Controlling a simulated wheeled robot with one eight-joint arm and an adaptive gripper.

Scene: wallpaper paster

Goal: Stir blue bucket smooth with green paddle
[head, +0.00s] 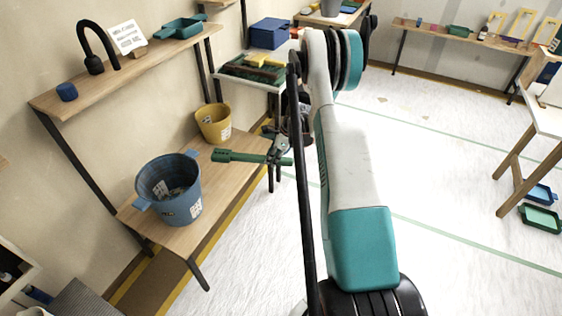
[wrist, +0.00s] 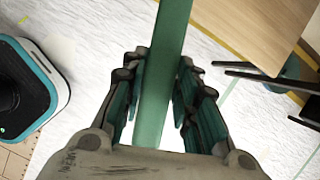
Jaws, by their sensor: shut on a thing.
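The blue bucket (head: 168,190) stands upright on the low wooden bench at the left in the head view. Pale and dark patches show inside it, but its contents are unclear. The green paddle (head: 238,157) is held roughly level, its wider end pointing left toward the bucket and apart from it. My gripper (head: 281,150) is shut on the paddle, to the right of the bucket. In the wrist view the paddle (wrist: 165,70) runs up between the two fingers of my gripper (wrist: 158,95). The bucket is not clearly seen there.
A yellow bucket (head: 214,123) stands behind the blue one on the low bench (head: 205,205). A wall shelf (head: 130,70) with a blue cup (head: 67,92) and a black tap (head: 95,50) hangs above. Open white floor (head: 440,200) lies to the right.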

